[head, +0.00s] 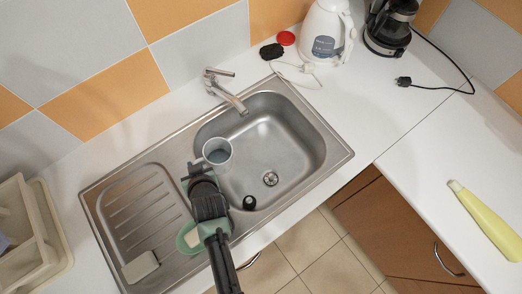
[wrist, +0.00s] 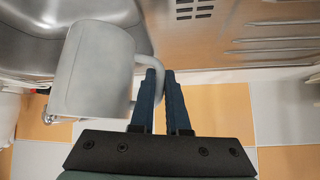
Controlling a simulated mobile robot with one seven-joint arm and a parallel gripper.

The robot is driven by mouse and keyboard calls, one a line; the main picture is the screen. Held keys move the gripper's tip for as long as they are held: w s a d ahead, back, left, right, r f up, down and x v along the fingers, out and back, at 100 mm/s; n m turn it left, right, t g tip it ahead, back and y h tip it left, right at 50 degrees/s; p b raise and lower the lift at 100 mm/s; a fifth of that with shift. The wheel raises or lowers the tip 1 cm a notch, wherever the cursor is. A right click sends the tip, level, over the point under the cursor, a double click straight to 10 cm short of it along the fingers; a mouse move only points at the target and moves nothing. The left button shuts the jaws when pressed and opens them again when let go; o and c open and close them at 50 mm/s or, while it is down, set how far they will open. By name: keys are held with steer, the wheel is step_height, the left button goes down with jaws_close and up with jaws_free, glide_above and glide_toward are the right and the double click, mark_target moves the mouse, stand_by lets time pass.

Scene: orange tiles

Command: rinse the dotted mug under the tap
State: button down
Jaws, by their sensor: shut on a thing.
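A pale grey mug (head: 217,151) is over the left edge of the sink basin (head: 300,171), with its open top facing up in the head view. No dots can be made out on it. My gripper (head: 194,172) is shut on its handle; in the wrist view the fingertips (wrist: 160,75) are at the handle and the mug (wrist: 92,72) is left of them. The metal tap (head: 229,97) stands behind the basin, its spout reaching over the back rim, apart from the mug. No water is visible.
A ribbed drainboard (head: 145,205) lies left of the basin, with a sponge-like block (head: 140,266). A kettle (head: 325,32) and coffee maker (head: 390,28) stand at the back. A yellow bottle (head: 487,222) lies right.

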steer(key=shift+a+h+p, duration=0.3)
steer(key=shift+a+h, duration=0.05)
steer(key=shift+h, duration=0.15)
steer(key=shift+f, duration=0.1)
steer(key=shift+r+p, duration=2.25)
steer(key=shift+r, duration=0.35)
